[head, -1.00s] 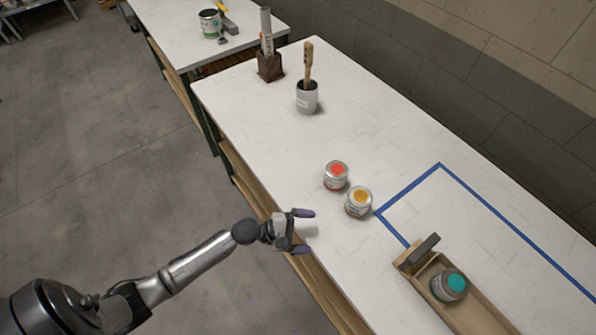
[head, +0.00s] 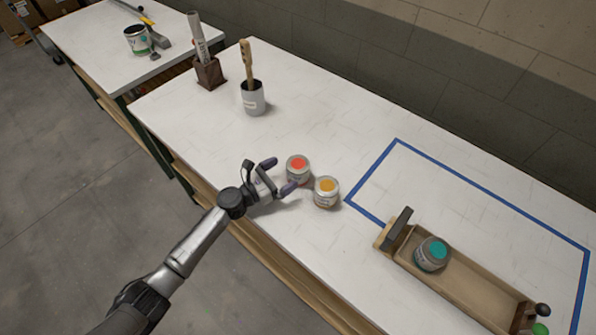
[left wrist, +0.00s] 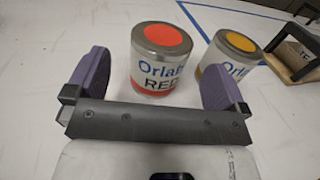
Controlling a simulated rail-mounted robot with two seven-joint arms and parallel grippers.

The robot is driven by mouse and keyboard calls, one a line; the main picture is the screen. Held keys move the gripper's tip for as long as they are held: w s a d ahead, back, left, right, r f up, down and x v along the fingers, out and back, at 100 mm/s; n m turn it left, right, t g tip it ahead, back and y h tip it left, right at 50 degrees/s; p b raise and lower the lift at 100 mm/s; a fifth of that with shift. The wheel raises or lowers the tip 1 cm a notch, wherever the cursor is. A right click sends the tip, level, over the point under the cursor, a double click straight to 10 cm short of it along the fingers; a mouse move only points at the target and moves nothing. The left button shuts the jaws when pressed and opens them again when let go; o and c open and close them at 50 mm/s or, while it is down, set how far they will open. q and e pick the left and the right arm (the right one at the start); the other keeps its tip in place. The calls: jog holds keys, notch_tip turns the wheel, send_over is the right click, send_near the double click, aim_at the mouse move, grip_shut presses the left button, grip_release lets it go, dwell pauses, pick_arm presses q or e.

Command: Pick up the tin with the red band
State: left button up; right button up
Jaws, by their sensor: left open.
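The tin with the red band (head: 298,169) stands upright on the white table, with a red disc on its lid. In the left wrist view the same red tin (left wrist: 158,62) shows "RED" on its label, ahead of and between the fingers. My left gripper (head: 279,175) is open and empty, its fingertips close to the tin's near side. The left gripper (left wrist: 155,78) has purple finger pads. I cannot tell whether either finger touches the tin. A tin with a yellow-orange lid (head: 326,192) stands just right of it, near the right finger. My right gripper is not in view.
A wooden tray (head: 476,286) holding a teal-lidded tin (head: 432,254) is at the right, partly over a blue tape outline (head: 440,163). A grey cup with a brush (head: 253,98) and a brown holder (head: 209,73) stand farther back. The table between them and the red tin is clear.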

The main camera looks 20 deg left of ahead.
aim_at(307, 160)
pick_arm(q)
jog(key=shift+b+x, duration=0.4)
jog(key=shift+x, duration=2.3)
jog(key=shift+w+d, duration=0.25)
jog(key=shift+d, duration=0.05)
jog(key=shift+c, duration=0.2)
jog(key=c, duration=1)
jog(key=shift+o, duration=0.2)
